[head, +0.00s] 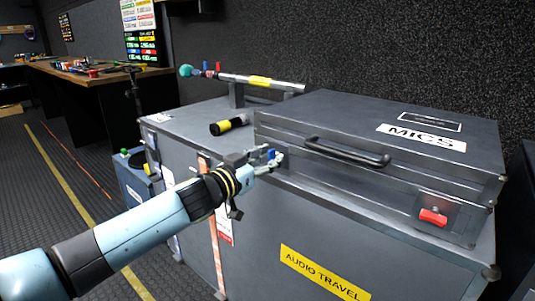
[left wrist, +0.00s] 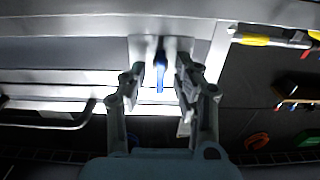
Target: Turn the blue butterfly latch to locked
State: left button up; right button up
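The blue butterfly latch (head: 271,154) is on the front of the grey case marked MICS (head: 410,113), near its left end. In the left wrist view the blue latch (left wrist: 160,79) stands on a metal plate, its long side pointing along my fingers. My left gripper (head: 268,163) is at the latch and hides part of it in the head view. In the left wrist view my left gripper (left wrist: 160,76) is open, one finger on each side of the latch, with gaps between. My right gripper is not in view.
A red latch (head: 433,216) is on the case's right front, and a black handle (head: 346,152) lies between the latches. A trunk labelled AUDIO TRAVEL (head: 325,273) supports the case. A black-and-yellow cylinder (head: 229,125) and a metal tube (head: 262,82) are behind my gripper.

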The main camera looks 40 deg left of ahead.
pick_arm(q)
grip_shut()
jog(key=shift+r+m, duration=0.1)
jog(key=shift+m, duration=0.2)
jog(key=m, duration=0.2)
jog(key=shift+m, duration=0.3)
jog(key=m, duration=0.3)
jog(key=shift+d+m, duration=0.1)
jog(key=shift+m, duration=0.3)
jog(key=m, duration=0.5)
jog(key=shift+d+m+b, duration=0.1)
jog(key=shift+m+b, duration=0.4)
jog(key=shift+m, duration=2.6)
